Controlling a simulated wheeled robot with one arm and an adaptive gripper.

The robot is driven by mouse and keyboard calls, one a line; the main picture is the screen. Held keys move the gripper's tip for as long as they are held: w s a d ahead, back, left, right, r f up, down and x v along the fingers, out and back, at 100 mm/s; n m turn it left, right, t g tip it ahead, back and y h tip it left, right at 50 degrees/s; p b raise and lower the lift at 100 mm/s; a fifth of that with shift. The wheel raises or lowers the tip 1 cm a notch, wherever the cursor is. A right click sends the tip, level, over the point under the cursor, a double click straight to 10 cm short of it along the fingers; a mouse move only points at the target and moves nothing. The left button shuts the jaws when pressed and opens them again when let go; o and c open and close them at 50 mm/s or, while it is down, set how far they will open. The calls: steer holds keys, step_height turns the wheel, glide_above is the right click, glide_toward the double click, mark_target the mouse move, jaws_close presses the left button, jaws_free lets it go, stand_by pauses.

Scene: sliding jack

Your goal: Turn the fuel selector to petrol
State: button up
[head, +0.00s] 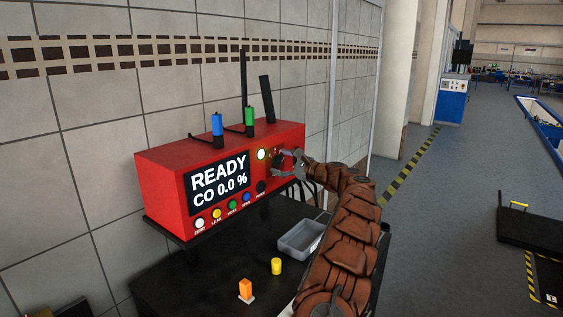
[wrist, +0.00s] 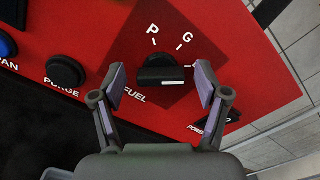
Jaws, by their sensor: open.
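The fuel selector (wrist: 160,66) is a black knob on a dark red square of the red analyser's (head: 163,190) front panel. My gripper (wrist: 162,88) is open, one finger on each side of the knob, with gaps visible. In the head view my gripper (head: 288,160) is at the panel's right end and largely hides the knob.
The display reads "READY" and "CO 0.0 %". Several coloured buttons run along the panel's lower edge, with the black purge button (wrist: 66,71) left of the knob. A grey tray (head: 300,240), a yellow cylinder (head: 276,266) and an orange piece (head: 245,289) are on the dark table below.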

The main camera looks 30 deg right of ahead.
steer(key=c, duration=1.2)
steer(key=shift+o, duration=0.2)
steer(key=shift+f+n+b, duration=0.1)
steer(key=shift+n+b, duration=0.2)
steer(key=shift+b, duration=0.2)
steer(key=n+b, duration=1.2)
steer(key=n, duration=0.2)
steer(key=shift+f, duration=0.2)
steer(key=n, duration=0.5)
steer(key=shift+b, duration=0.35)
steer(key=shift+w+n, duration=0.1)
steer(key=shift+n, duration=0.2)
